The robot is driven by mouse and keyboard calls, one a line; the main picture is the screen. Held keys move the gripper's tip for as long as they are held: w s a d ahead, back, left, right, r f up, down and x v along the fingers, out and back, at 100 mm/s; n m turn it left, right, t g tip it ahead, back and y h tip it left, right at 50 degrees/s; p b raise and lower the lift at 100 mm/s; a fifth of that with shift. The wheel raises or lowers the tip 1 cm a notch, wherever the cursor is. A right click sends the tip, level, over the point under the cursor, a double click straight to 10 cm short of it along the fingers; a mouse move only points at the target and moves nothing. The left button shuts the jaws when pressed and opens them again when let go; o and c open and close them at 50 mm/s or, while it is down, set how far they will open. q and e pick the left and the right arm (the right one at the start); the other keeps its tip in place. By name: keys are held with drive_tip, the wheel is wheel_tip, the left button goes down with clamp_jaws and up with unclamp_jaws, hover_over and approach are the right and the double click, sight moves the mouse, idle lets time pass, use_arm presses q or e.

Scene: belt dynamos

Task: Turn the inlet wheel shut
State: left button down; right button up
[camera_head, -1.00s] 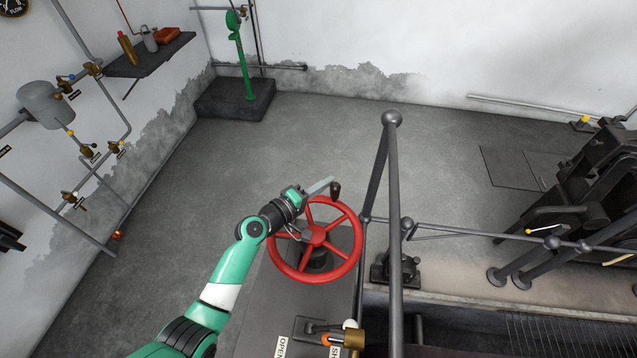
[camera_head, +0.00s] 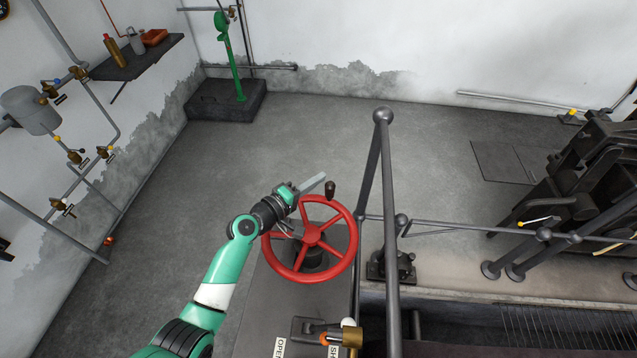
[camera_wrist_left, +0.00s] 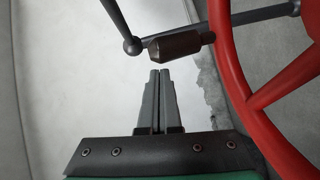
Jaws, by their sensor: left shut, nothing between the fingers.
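The red inlet wheel (camera_head: 312,234) with several spokes sits on a dark hub above a grey pedestal (camera_head: 280,290) in the head view. A dark crank handle (camera_head: 330,189) stands up from its far rim. My left gripper (camera_head: 320,181) is over the wheel's far left side, with its shut fingers pointing at the handle. In the left wrist view the fingertips (camera_wrist_left: 160,72) are together and empty, just short of the brown handle (camera_wrist_left: 180,47). A gap shows between them. The red rim (camera_wrist_left: 232,70) is to the right. My right gripper is not in view.
A dark railing post (camera_head: 383,117) rises close to the right of the wheel. A brass-ended lever (camera_head: 351,337) and OPEN plate (camera_head: 279,347) lie in front of it. Dark machinery (camera_head: 590,170) stands at the right. Piping and a shelf (camera_head: 135,58) are on the left wall.

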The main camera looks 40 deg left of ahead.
use_arm(q)
drive_tip(key=s+a+r, duration=0.1)
drive_tip(key=s+a, duration=0.6)
drive_tip(key=a, duration=0.2)
drive_tip(key=shift+s+a+r+p, duration=0.25)
drive_tip(key=shift+s+r+p, duration=0.05)
drive_tip(key=shift+r, duration=0.1)
